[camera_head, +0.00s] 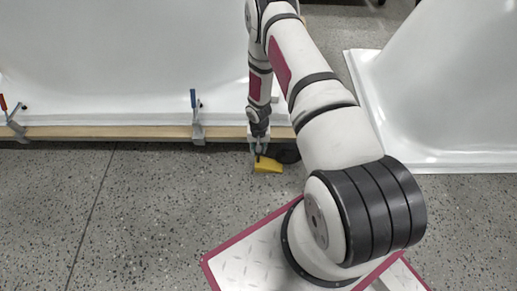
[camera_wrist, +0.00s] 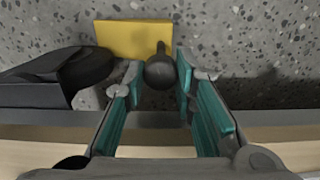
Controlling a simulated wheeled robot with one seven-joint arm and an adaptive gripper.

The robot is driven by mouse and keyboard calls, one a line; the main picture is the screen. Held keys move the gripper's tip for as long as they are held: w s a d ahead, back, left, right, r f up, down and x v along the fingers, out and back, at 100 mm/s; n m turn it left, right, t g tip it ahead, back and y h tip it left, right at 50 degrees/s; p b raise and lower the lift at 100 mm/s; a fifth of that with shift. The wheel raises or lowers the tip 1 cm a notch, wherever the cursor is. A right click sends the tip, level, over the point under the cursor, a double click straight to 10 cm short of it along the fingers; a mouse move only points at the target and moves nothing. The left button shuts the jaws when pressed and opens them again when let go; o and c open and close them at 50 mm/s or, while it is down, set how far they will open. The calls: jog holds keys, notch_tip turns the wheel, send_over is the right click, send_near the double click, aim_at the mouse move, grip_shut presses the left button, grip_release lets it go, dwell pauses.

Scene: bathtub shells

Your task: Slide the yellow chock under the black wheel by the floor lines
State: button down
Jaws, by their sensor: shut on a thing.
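The yellow chock (camera_head: 268,166) is a small block on the grey floor, just in front of the wooden beam. In the wrist view the chock (camera_wrist: 122,38) has a dark stem with a round black knob (camera_wrist: 160,73). My gripper (camera_head: 259,149) is shut on this knob, its teal fingers (camera_wrist: 158,70) on either side of it. The black wheel (camera_wrist: 88,68) is beside the chock, to its lower left in the wrist view, very close; I cannot tell if they touch. In the head view the wheel (camera_head: 289,156) is partly hidden behind my arm.
The wooden beam (camera_head: 100,132) runs along the white tub shell (camera_head: 120,60), with clamps on it, one blue-handled (camera_head: 196,115). Another white shell (camera_head: 445,90) stands at the right. A dark floor line (camera_head: 92,215) crosses the open floor at the left.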

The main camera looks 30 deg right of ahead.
jog(key=shift+f, duration=0.1)
jog(key=c, duration=1.2)
grip_release()
jog(key=shift+c, duration=0.2)
notch_tip(320, 180, up, 12)
